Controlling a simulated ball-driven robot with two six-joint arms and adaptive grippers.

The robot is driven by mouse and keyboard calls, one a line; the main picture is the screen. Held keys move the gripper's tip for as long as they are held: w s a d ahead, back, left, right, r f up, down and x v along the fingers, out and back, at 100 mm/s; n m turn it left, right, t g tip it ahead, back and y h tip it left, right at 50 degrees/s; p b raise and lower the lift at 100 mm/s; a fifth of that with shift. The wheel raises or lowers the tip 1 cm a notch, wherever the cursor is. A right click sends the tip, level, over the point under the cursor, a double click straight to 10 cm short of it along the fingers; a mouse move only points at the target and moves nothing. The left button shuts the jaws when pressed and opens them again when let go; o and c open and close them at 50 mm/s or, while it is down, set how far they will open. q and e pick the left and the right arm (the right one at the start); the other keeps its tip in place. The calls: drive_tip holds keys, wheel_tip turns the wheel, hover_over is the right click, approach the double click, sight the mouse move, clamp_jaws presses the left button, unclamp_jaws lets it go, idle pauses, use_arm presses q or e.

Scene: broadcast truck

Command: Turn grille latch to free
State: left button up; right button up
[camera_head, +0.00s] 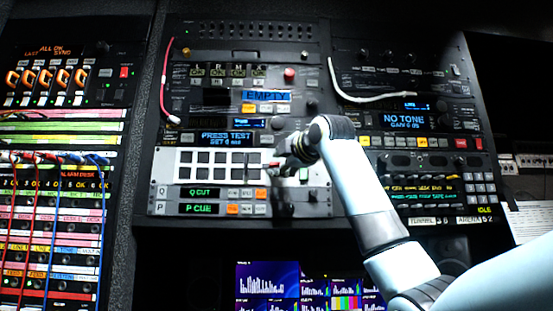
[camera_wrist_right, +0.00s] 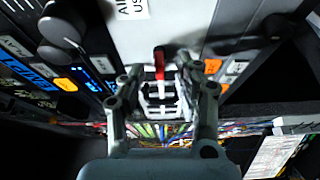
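A small red latch (camera_wrist_right: 159,62) shows in the right wrist view, at the edge of a pale plate and above a white grid that is probably the grille (camera_wrist_right: 160,94). In the head view a bit of red (camera_head: 272,165) shows at the right end of a white panel with dark square openings (camera_head: 216,153). My right gripper (camera_head: 284,158) is in front of that end. In the wrist view its fingers (camera_wrist_right: 160,74) are apart, one on each side of the red latch. I cannot tell whether they touch it. My left gripper is not in view.
A pale label (camera_wrist_right: 131,8) is on the plate, and a dark knob (camera_wrist_right: 62,24) sticks out at left in the wrist view. Equipment panels with displays surround my arm. A red cable (camera_head: 166,85) and a white cable (camera_head: 365,97) hang above. Monitors (camera_head: 268,279) sit below.

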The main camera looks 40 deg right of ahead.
drive_tip(key=shift+w+d, duration=0.15)
drive_tip(key=shift+w, duration=0.8)
drive_tip(key=shift+c, duration=0.4)
clamp_jaws()
